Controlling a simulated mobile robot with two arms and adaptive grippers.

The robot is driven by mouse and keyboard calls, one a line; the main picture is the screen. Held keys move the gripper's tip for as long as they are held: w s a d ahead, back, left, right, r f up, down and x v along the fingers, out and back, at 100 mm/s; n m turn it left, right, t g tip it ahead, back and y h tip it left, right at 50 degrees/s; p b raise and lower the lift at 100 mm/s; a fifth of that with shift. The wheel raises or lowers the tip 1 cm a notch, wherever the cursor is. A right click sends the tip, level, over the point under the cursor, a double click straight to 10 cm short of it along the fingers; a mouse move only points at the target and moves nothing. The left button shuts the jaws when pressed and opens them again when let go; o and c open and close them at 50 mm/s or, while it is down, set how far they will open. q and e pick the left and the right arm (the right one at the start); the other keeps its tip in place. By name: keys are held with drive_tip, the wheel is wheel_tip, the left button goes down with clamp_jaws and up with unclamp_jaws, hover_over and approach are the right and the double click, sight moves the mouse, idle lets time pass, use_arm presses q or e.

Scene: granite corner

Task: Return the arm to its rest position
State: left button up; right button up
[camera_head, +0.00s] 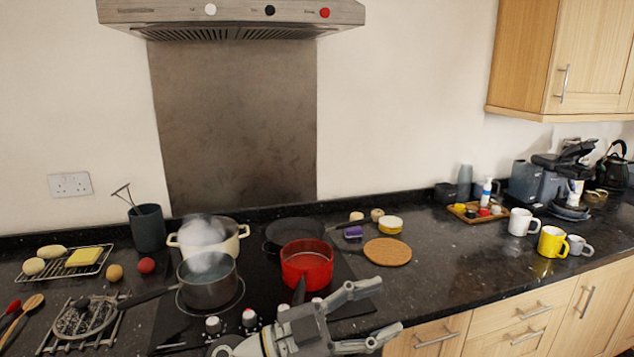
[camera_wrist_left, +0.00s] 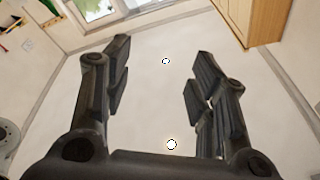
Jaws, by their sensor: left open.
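My left gripper (camera_head: 388,310) is at the bottom middle of the head view, in front of the hob and over the counter's front edge. Its two fingers are spread apart with nothing between them. In the left wrist view the open fingers (camera_wrist_left: 160,75) frame a pale plain surface with two small round lights, and a window and a wooden cabinet at the top. My right gripper is in neither view.
A red pot (camera_head: 307,266), a steaming steel saucepan (camera_head: 208,285) and a cream pot (camera_head: 232,240) stand on the hob near my left gripper. A cork mat (camera_head: 388,252) lies to the right. White mug (camera_head: 519,222) and yellow mug (camera_head: 550,242) stand farther right.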

use_arm(q)
drive_tip(key=w+a+f+n+t+y, duration=0.1)
drive_tip(key=w+a+n+t+y, duration=0.2)
drive_tip(key=a+n+t+y, duration=0.4)
drive_tip(key=w+a+f+n+t+y, duration=0.1)
drive_tip(key=w+a+n+t+y, duration=0.3)
drive_tip(key=a+n+t, duration=0.45)
drive_tip(key=s+a+f+n+g+y, duration=0.3)
drive_tip(key=a+f+y, duration=0.2)
drive_tip(key=f, duration=0.3)
drive_tip(key=s+a+f+n+g+y, duration=0.3)
drive_tip(key=s+a+f+y, duration=0.15)
drive_tip(key=f, duration=0.35)
drive_tip(key=s+a+f+m+g, duration=0.15)
drive_tip(key=s+f+g, duration=0.35)
drive_tip(key=s+f, duration=0.5)
drive_tip(key=s+a+f+m+g, duration=0.1)
drive_tip(key=s+a+f+g, duration=0.35)
drive_tip(key=s, duration=0.85)
wheel_tip(320, 180, down, 28)
drive_tip(key=s+d+g, duration=0.2)
drive_tip(key=s+a+f+g, duration=0.1)
drive_tip(key=s+a+f, duration=0.2)
drive_tip(key=s+f, duration=1.2)
drive_tip(key=shift+s+g, duration=0.3)
drive_tip(key=shift+s, duration=0.15)
